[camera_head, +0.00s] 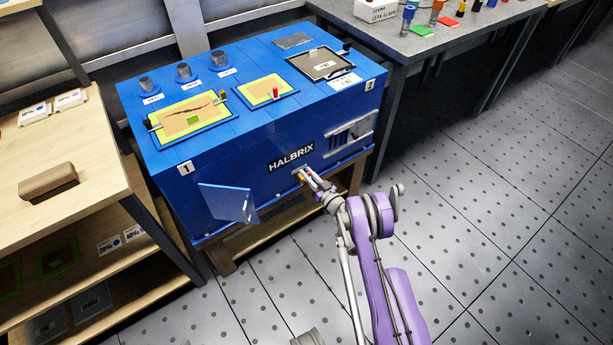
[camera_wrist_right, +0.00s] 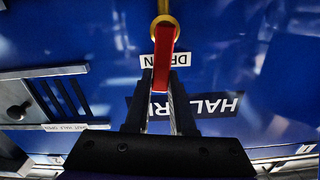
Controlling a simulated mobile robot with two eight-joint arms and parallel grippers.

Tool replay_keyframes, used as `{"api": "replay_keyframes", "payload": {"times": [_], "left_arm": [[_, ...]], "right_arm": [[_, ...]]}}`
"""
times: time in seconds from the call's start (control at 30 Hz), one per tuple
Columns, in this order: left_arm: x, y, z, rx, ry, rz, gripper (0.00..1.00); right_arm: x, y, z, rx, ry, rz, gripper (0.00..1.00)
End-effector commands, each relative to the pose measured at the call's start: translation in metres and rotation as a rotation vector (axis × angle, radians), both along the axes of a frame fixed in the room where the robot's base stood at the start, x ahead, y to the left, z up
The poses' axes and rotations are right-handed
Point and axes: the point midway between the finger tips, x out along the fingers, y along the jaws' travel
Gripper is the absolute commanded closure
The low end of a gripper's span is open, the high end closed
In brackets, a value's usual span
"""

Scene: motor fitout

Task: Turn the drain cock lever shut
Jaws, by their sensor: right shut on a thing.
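The drain cock is a brass fitting (camera_wrist_right: 165,20) on the blue HALBRIX housing (camera_head: 225,155), with a red lever (camera_wrist_right: 162,60). A label that reads as DRAIN, partly covered, is beside it in the right wrist view. My right gripper (camera_wrist_right: 160,112) is shut on the end of the red lever, its two dark fingers close together on either side of it. In the head view my right gripper (camera_head: 307,178) is at the front face of the housing, just below the HALBRIX plate, and hides most of the drain cock. My left gripper is not in view.
A small blue door (camera_head: 227,202) stands open on the housing front, left of my gripper. A slotted metal plate (camera_head: 350,133) is to the right. A wooden shelf (camera_head: 95,135) stands at left and a grey bench (camera_head: 425,42) behind right. The tiled floor in front is clear.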

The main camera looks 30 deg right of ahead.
Motion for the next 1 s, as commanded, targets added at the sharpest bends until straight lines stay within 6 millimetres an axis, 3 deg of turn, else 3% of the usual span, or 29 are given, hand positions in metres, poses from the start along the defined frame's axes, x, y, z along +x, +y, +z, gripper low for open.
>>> {"api": "replay_keyframes", "payload": {"times": [1.0], "left_arm": [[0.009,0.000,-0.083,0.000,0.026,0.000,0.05]], "right_arm": [[0.003,-0.040,-0.032,0.946,0.074,-0.001,1.00]]}}
